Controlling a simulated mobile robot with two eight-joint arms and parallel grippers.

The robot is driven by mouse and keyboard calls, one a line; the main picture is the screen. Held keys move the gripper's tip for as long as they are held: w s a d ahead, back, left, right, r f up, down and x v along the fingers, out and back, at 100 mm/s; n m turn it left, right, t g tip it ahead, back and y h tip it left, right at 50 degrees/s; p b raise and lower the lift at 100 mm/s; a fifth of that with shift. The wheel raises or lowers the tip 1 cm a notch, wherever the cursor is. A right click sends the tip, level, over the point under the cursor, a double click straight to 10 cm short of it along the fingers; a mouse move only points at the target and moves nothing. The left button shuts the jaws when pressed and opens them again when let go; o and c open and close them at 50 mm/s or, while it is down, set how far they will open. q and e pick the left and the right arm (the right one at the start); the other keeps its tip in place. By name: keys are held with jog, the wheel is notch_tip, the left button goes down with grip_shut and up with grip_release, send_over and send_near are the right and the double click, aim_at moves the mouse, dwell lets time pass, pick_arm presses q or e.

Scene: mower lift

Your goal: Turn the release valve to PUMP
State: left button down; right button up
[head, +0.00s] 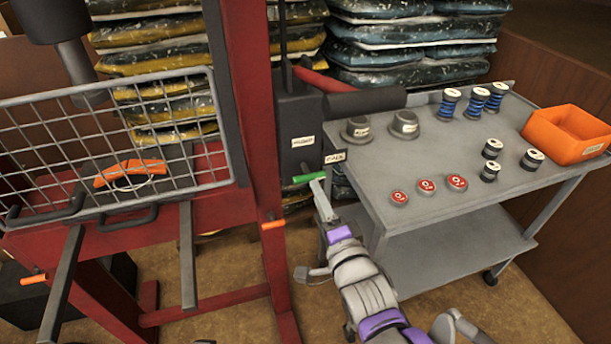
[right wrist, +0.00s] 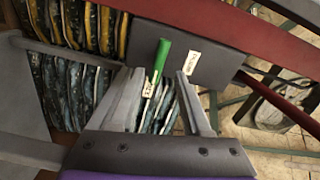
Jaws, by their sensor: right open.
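The release valve's green handle (head: 309,178) sticks out low on the dark pump housing (head: 300,125), beside the red post. One small white label (head: 302,141) is on the housing; another (head: 335,158) shows just above and right of the handle. Their lettering is too small to read surely. My right gripper (head: 320,188) is open at the handle. In the right wrist view the green handle (right wrist: 160,60) appears between the two spread fingers (right wrist: 158,95), with a gap on each side; whether it lies fully between them in depth I cannot tell. My left gripper is not in view.
A grey cart (head: 440,185) stands close to the right of my gripper, bearing red buttons, spools, knobs and an orange bin (head: 570,135). The red lift frame (head: 250,90) and a wire basket (head: 60,140) are on the left. Stacked bags (head: 410,45) fill the back.

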aim_at(309, 173)
jog(key=b+x, duration=0.1)
jog(key=x, duration=0.6)
jog(key=shift+w+f, duration=0.15)
jog(key=shift+w, duration=0.1)
grip_shut()
